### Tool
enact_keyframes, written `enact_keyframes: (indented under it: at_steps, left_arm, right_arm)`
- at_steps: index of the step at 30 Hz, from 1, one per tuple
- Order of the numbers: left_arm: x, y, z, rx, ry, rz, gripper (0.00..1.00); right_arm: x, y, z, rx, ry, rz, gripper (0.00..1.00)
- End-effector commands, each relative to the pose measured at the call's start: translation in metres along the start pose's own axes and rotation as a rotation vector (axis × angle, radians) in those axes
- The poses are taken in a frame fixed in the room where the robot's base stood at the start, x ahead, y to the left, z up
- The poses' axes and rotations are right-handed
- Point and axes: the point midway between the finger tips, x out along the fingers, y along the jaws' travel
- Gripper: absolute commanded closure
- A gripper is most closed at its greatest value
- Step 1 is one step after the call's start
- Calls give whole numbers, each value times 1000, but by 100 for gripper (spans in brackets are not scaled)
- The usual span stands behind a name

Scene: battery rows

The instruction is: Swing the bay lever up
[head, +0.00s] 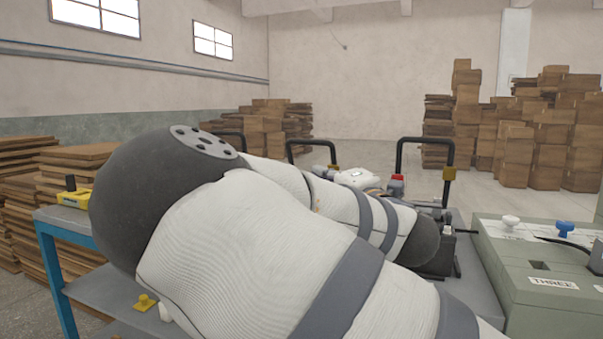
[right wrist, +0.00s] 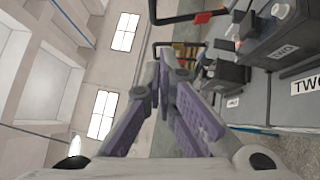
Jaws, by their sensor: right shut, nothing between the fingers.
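Black hoop-shaped levers stand raised behind my arm in the head view: a right one (head: 425,141) with yellow and red fittings at its feet, a middle one (head: 312,143) and a left one (head: 231,134). I cannot tell which is the task's lever. In the right wrist view, a black lever with a red fitting (right wrist: 204,17) shows at the top, beside a unit labelled TWO (right wrist: 284,51). My right gripper (right wrist: 158,72) is shut and empty, its fingertips apart from that lever. In the head view my arm largely hides the bay area. My left gripper is not in view.
A grey-green case labelled THREE (head: 553,283) with white and blue knobs stands at the right. A blue-framed table (head: 58,232) carries a yellow and black item (head: 75,195) at the left. Stacked boxes (head: 560,140) stand far behind, with open floor before them.

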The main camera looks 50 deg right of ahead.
Motion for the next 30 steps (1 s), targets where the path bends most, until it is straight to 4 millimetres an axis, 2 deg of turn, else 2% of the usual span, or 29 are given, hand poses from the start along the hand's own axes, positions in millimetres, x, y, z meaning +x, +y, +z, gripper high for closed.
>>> enact_keyframes:
  at_steps: [2, 5, 17, 18, 24, 30]
  left_arm:
    - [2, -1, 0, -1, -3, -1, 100]
    - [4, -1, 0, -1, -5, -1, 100]
    - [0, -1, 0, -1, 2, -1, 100]
    - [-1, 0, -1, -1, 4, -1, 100]
    - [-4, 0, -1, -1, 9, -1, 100]
    - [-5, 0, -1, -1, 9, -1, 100]
  right_arm:
    - [3, 11, -1, -21, 8, 26, 100]
    - [16, 12, -1, -23, 10, 28, 100]
    - [102, 16, 0, -15, 7, 27, 100]
    - [107, 16, 6, -15, 4, 27, 100]
    - [124, 16, 25, -13, 4, 26, 100]
    - [128, 15, 28, -14, 5, 24, 100]
